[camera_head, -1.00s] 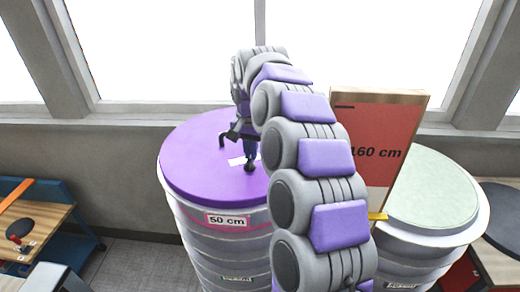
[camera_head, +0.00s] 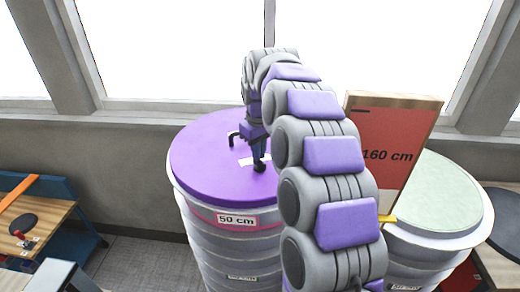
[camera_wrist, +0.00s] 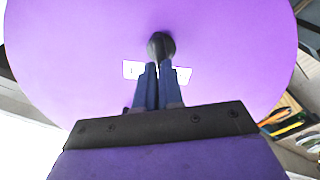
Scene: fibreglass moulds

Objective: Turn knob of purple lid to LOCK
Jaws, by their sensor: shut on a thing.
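The purple lid (camera_head: 205,165) is round and flat and sits on a pale ribbed drum labelled 50 cm (camera_head: 237,220). It also fills most of the wrist view (camera_wrist: 80,50). A small black knob (camera_wrist: 161,44) stands near the middle of the lid, beside white labels (camera_wrist: 132,69) whose text I cannot read. My gripper (camera_wrist: 160,66) points down at the knob and its two dark blue fingers are shut on it. The knob's pointing direction is not clear.
A drum with a pale green lid (camera_head: 430,195) stands at the right. A red 160 cm board (camera_head: 390,140) stands behind my arm, between the drums. A wooden workbench (camera_head: 32,225) is at the left. A wall with windows (camera_head: 170,50) is behind.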

